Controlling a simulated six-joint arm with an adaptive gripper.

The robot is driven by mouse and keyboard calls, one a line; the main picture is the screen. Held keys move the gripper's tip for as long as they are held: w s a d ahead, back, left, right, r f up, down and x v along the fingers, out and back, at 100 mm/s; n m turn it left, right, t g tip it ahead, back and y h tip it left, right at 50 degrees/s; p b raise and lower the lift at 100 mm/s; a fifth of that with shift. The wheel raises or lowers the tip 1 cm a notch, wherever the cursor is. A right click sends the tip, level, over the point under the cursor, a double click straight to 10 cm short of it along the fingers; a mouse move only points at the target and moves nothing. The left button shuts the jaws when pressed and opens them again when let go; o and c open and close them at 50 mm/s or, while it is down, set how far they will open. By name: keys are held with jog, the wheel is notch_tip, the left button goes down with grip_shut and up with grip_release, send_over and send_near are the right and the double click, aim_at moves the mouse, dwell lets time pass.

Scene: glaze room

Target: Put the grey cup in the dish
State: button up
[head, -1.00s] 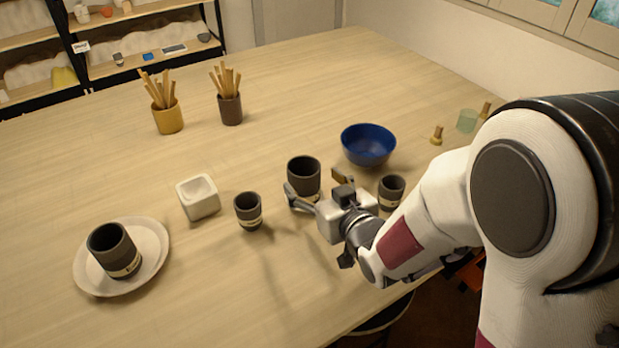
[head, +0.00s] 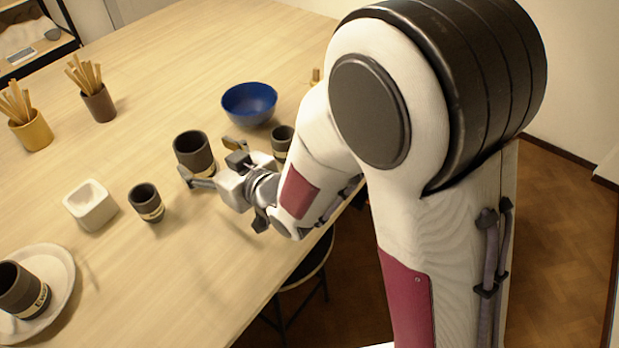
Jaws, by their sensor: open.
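Several dark grey cups with pale bands stand on the table. A large cup (head: 194,150) is at the middle, a small cup (head: 147,203) is left of my gripper, and another small cup (head: 282,140) is to its right. A further large cup (head: 20,290) sits on a pale round dish (head: 62,275) at the lower left, partly cut off by the picture edge. My gripper (head: 207,160) is open, with its fingers spread at the near side of the middle large cup. I cannot tell whether they touch it.
A white square bowl (head: 91,206) stands left of the small cup. A blue bowl (head: 249,104) is behind my gripper. A yellow pot (head: 32,132) and a brown pot (head: 98,103) hold sticks. A stool (head: 305,272) is below the table edge.

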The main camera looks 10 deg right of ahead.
jog(key=shift+d+r, duration=0.1)
jog(key=shift+w+d+r, duration=0.1)
jog(key=shift+d, duration=0.2)
jog(key=s+d+r+m+g+h, duration=0.1)
jog(key=s+d+r+m+h, duration=0.15)
jog(key=d, duration=0.65)
jog(key=s+d+r+m+h, duration=0.1)
jog(key=s+d+r+h, duration=0.25)
jog(key=d, duration=0.55)
jog(key=s+d+m+g+h, duration=0.1)
jog(key=s+d, duration=0.2)
jog(key=s, duration=0.3)
jog(key=s+d+r+m+g+h, duration=0.1)
jog(key=s+d+g, duration=0.1)
jog(key=s, duration=0.5)
jog(key=s+d+m+g, duration=0.2)
jog(key=s+d, duration=0.2)
jog(key=s, duration=0.3)
jog(key=shift+s+d+r+h, duration=0.15)
jog(key=shift+s+d+h, duration=0.05)
jog(key=shift+d+h, duration=0.2)
